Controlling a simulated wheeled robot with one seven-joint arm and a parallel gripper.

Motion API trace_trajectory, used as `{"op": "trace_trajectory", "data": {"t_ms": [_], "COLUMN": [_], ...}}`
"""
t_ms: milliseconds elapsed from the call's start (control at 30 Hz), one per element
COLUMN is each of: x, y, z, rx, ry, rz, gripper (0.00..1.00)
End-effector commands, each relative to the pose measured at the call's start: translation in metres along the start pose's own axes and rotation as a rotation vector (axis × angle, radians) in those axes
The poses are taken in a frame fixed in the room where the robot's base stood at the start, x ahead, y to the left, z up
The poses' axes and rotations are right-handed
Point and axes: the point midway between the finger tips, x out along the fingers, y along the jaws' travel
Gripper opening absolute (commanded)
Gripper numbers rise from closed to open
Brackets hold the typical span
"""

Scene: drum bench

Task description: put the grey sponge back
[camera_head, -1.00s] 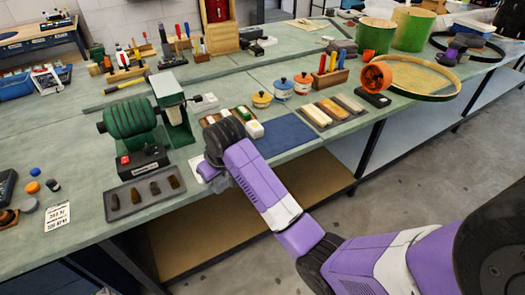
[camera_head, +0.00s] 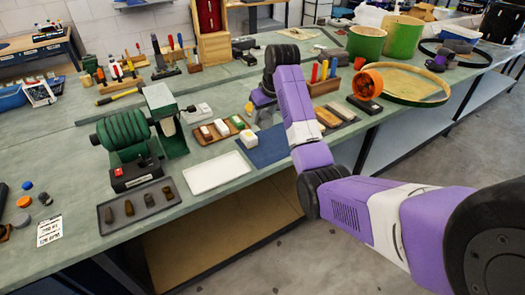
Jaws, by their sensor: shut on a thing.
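I cannot make out the grey sponge for sure in this view. A white tray (camera_head: 217,173) lies empty at the front of the bench, left of the blue mat (camera_head: 265,147). A wooden tray (camera_head: 217,131) with several small pale blocks lies behind it. A white block (camera_head: 247,139) rests at the left edge of the mat.
A green drum machine (camera_head: 124,143) stands at left, with a dark tray (camera_head: 140,206) of several brown pieces in front. Right of my wrist are a rack of coloured handles (camera_head: 323,84), an orange fan-like device (camera_head: 367,84) and a wooden hoop (camera_head: 413,101).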

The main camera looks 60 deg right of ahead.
Motion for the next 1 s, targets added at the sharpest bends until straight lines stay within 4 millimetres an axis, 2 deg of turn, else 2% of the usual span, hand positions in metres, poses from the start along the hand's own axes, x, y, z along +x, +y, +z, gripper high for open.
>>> {"op": "trace_trajectory", "data": {"t_ms": [200,400,667,900,1000], "x": [0.050,0.087,0.108,0.138,0.142], "y": [0.000,-0.001,0.000,0.000,0.000], "z": [0.022,0.037,0.045,0.058,0.059], "rx": [0.000,-0.001,0.000,0.000,0.000], "ry": [-0.004,-0.003,-0.001,-0.002,0.001], "rz": [-0.001,0.000,0.000,0.001,0.001], "gripper": [0.10,0.10,0.10,0.10,0.10]}}
